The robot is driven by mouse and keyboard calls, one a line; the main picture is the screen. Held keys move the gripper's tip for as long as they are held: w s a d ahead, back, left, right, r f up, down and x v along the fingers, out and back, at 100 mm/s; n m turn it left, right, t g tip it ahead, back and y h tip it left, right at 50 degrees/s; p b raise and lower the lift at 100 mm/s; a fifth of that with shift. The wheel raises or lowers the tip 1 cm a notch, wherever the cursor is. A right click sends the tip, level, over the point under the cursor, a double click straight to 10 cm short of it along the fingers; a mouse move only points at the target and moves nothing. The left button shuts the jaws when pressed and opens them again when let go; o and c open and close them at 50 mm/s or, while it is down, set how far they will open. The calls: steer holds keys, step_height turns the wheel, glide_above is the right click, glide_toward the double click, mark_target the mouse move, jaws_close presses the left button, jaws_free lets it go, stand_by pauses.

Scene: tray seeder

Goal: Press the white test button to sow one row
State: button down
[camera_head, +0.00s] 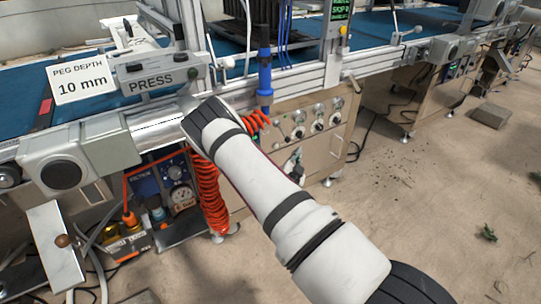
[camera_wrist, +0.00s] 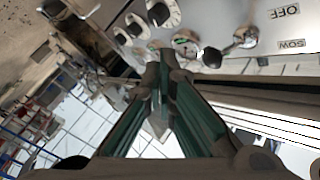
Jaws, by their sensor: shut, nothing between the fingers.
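The metal control panel (camera_head: 325,150) with several round knobs is right of my arm in the head view. In the wrist view this panel (camera_wrist: 225,68) fills the top, with pale knobs, a lever switch (camera_wrist: 244,36) and the labels OFF and SOW. A round control with green and red on it (camera_wrist: 185,41) lies just above my fingertips. I cannot tell which control is the white test button. My gripper (camera_wrist: 167,62) is shut and empty, its tips close to the panel; any contact is unclear.
Red coiled hose (camera_head: 209,195) hangs left of my arm. A blue-handled tool (camera_head: 265,75) stands above the panel. A sign reading PEG DEPTH 10 mm (camera_head: 80,79) and a PRESS label (camera_head: 151,83) are at the left. The floor (camera_head: 440,170) at right is largely clear.

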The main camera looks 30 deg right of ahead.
mark_target(276, 146)
steer(key=f, duration=0.1)
steer(key=f+t+b, duration=0.1)
steer(key=s+a+f+n, duration=0.1)
steer(key=shift+s+a+f+t, duration=0.1)
steer(key=shift+t, duration=0.3)
steer(key=w+b, duration=0.3)
steer(key=w, duration=0.5)
steer(key=shift+w+a, duration=0.15)
steer(key=shift+w, duration=0.25)
steer(key=shift+w+b, duration=0.1)
steer(key=shift+b, duration=0.3)
stand_by(0.9)
steer(key=shift+w+b, duration=0.3)
steer(key=shift+b, duration=0.05)
